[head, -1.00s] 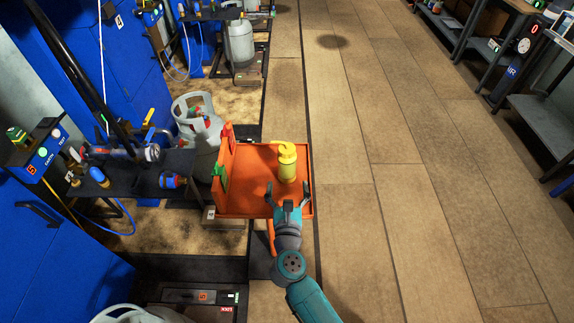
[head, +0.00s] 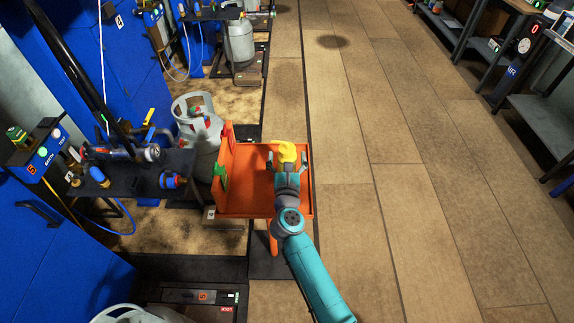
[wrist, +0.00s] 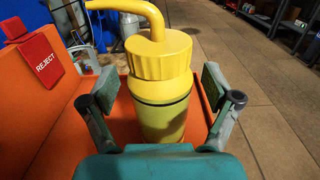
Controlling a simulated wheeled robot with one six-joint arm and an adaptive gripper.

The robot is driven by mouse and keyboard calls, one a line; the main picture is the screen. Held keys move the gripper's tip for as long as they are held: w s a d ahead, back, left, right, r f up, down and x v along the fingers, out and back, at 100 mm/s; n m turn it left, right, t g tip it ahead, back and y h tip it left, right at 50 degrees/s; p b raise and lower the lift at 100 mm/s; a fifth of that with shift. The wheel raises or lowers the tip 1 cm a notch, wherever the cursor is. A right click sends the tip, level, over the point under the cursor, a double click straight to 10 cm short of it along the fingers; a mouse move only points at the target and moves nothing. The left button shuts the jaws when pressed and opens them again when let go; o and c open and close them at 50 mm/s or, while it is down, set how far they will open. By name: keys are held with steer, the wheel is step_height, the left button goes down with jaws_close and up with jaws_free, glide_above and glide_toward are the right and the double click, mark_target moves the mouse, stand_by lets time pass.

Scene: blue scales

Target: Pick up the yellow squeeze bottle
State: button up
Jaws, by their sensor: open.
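The yellow squeeze bottle (wrist: 160,75) stands upright on the orange tray (head: 240,205), with a ribbed cap and a bent spout that points left in the wrist view. In the head view only its yellow top (head: 287,151) shows past my gripper. My gripper (head: 287,164) is open, with one finger on each side of the bottle. In the wrist view the fingers (wrist: 159,92) show gaps to the bottle on both sides. The bottle's lower end is hidden behind my gripper's body.
A red "REJECT" sign (wrist: 44,57) is on the tray's left side. Grey gas cylinders (head: 196,128) and a dark bench (head: 130,175) with fittings stand to the left. The wooden floor (head: 390,200) to the right is clear.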

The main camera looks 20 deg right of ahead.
steer(key=shift+w, duration=0.1)
steer(key=c, duration=1.5)
steer(key=shift+r, duration=0.15)
